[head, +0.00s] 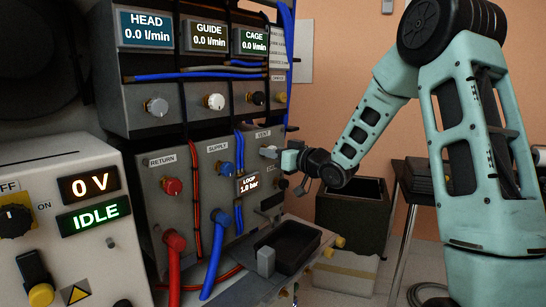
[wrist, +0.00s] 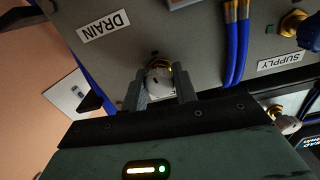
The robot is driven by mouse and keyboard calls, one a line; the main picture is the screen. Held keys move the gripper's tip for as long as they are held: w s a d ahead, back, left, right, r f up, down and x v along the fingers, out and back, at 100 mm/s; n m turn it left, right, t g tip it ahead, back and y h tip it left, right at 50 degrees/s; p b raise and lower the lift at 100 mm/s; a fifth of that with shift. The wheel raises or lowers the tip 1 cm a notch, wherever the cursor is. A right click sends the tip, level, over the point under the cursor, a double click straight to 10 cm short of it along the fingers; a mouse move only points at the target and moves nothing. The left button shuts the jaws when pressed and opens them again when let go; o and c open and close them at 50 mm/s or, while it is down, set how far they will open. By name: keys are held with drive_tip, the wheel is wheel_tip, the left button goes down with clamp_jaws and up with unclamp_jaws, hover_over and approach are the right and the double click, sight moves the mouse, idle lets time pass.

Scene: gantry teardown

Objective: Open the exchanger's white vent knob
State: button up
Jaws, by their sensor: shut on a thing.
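The exchanger's white vent knob (head: 268,151) sits under the VENT label on the right of the exchanger's front panel. In the wrist view the white knob (wrist: 158,80), with a dark mark on its face and brass behind it, lies between two grey fingers. My gripper (head: 284,155) reaches it from the right, and its fingers (wrist: 160,92) are shut on the knob. The VENT label is hidden in the wrist view. The loop display (head: 248,184) reads 1.0 bar.
The red return knob (head: 172,186) and blue supply knob (head: 224,169) are to the left. Red and blue hoses (head: 217,245) hang in front. The DRAIN label (wrist: 104,25) is close to my fingers. A black tray (head: 288,247) lies below. A dark bin (head: 350,212) stands right.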

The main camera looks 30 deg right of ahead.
drive_tip(key=n+b, duration=0.4)
drive_tip(key=shift+f, duration=0.2)
drive_tip(key=n+b, duration=0.9)
drive_tip(key=shift+b, duration=0.4)
drive_tip(key=shift+r+n+b, duration=0.15)
drive_tip(key=shift+n+b, duration=1.15)
drive_tip(key=shift+n, duration=0.3)
drive_tip(key=o, duration=1)
drive_tip(key=shift+c, duration=0.2)
drive_tip(key=shift+r, duration=0.1)
